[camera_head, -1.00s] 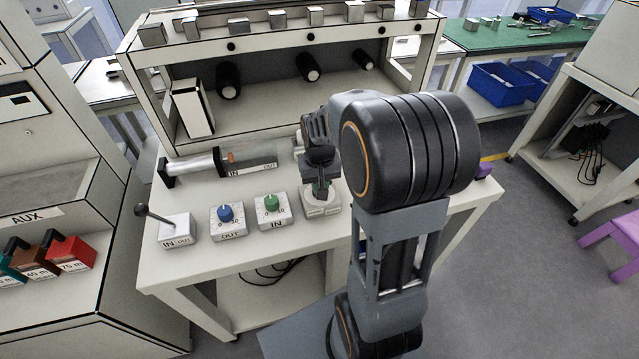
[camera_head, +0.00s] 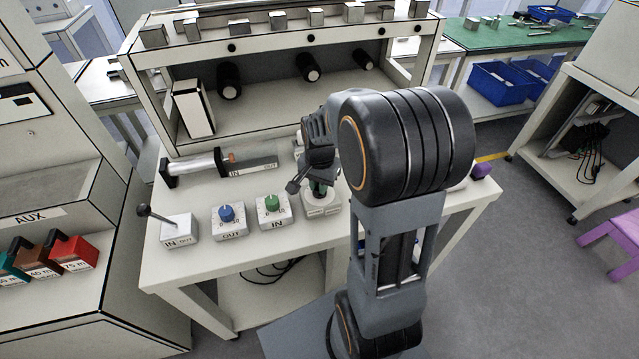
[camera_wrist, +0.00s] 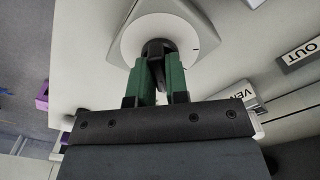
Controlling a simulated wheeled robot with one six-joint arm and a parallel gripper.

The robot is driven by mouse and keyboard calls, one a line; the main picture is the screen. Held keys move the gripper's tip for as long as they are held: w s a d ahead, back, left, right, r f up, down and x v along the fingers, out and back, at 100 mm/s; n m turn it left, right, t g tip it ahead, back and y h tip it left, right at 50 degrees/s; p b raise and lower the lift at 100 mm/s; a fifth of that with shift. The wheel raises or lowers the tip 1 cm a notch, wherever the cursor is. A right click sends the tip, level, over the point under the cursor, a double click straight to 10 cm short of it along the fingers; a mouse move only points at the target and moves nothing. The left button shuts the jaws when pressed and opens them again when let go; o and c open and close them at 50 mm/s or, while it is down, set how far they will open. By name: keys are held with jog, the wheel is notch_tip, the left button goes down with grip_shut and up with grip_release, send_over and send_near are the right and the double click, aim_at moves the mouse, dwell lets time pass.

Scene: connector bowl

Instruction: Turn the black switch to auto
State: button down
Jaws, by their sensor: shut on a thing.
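The black switch (camera_wrist: 158,45) shows in the wrist view as a small dark knob on a round white dial with a short black mark, set on a pale box (camera_wrist: 189,12). My gripper (camera_wrist: 159,64) has its green fingers closed on either side of the knob. In the head view my gripper (camera_head: 320,188) points down onto the white switch box (camera_head: 322,206), right of the green knob box. The arm and fingers hide the knob there, and the labels at the dial are not readable.
A green-knob IN box (camera_head: 272,211), a blue-knob OUT box (camera_head: 228,221) and a lever box (camera_head: 178,231) stand to the left on the table. A cylinder (camera_head: 250,163) lies behind them. A purple thing (camera_head: 481,170) sits at the table's right end.

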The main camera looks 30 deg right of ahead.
jog(key=shift+m, duration=0.3)
dwell(0.4)
jog(key=c, duration=1.1)
grip_release()
jog(key=shift+r, duration=0.1)
notch_tip(320, 180, up, 14)
jog(key=shift+f+p, duration=0.2)
jog(key=shift+p, duration=0.4)
jog(key=s+a+n+t+p, duration=0.1)
jog(key=s+a+n, duration=0.1)
jog(key=s+n, duration=0.1)
jog(key=s+a+n+t+p, duration=0.1)
jog(key=s+a+n, duration=0.2)
jog(key=s+n, duration=0.1)
jog(key=s+a+n+t+p, duration=0.1)
jog(key=s+a+n, duration=0.2)
jog(key=n, duration=0.1)
jog(key=shift+s+f, duration=0.1)
jog(key=shift+s, duration=0.05)
